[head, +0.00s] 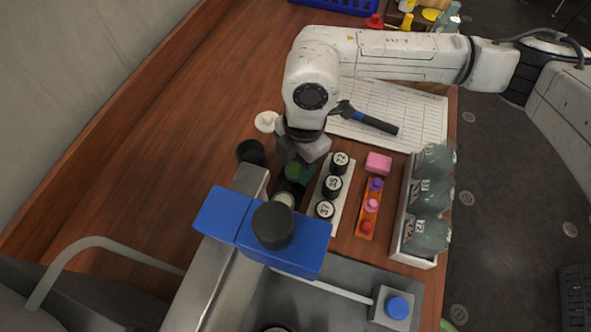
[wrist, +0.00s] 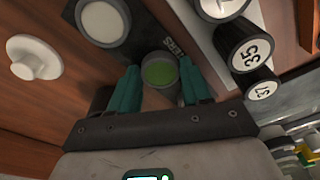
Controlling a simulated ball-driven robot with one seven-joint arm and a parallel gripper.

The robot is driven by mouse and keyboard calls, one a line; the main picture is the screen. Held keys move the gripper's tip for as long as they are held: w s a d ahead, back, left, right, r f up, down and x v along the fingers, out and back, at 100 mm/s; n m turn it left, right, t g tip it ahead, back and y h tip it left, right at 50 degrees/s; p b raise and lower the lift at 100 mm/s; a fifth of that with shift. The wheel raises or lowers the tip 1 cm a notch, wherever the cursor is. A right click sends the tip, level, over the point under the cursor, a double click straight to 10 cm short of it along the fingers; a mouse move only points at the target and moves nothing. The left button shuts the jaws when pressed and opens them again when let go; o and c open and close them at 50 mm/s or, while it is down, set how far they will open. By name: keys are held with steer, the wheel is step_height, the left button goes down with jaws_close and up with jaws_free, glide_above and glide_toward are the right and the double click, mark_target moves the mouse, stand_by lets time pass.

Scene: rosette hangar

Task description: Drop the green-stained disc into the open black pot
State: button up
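The green-stained disc (wrist: 160,73) shows in the wrist view as a grey round piece with a green face. It lies between the two teal fingers of my gripper (wrist: 161,70); whether they touch it I cannot tell. In the head view my gripper (head: 296,172) points down over a dark tray, beside the numbered strip, and a green patch shows at its tip. The black pot (head: 252,152) stands just left of my gripper in the head view, its dark mouth facing up.
A white knobbed lid (head: 266,121) lies beyond the pot. A white disc (wrist: 103,21) lies on the dark tray. The strip with numbered black knobs (head: 332,187) is close right. A blue block (head: 285,250) with a black cylinder is in front. Bare wood is left.

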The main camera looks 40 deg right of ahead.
mark_target(294, 170)
steer(key=c, duration=0.4)
steer(key=shift+r, duration=0.1)
steer(key=shift+r+p, duration=0.95)
steer(key=shift+r, duration=0.5)
steer(key=shift+w+a, duration=0.1)
